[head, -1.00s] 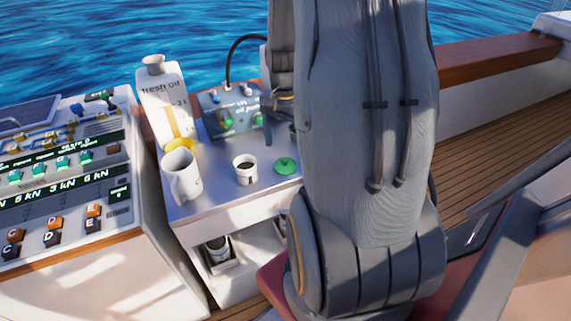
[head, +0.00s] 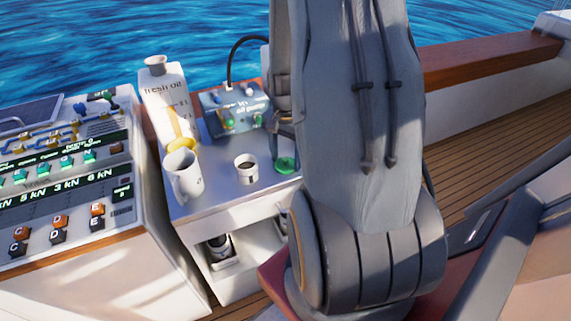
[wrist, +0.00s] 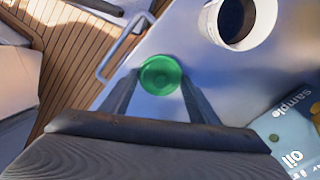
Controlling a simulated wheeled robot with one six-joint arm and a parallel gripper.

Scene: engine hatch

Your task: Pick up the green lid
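The green lid (head: 286,165) is a small round disc on the metal counter (head: 235,205), to the right of the white cup in the head view. It also shows in the wrist view (wrist: 161,75), lying between the tips of my gripper (wrist: 158,84). The two fingers are spread on either side of the lid. I cannot tell whether either finger touches it. In the head view my gripper (head: 285,150) is just above the lid, mostly hidden behind my arm.
A white cup with dark contents (head: 246,169) stands close left of the lid. A metal handle (wrist: 121,47) runs along the counter edge.

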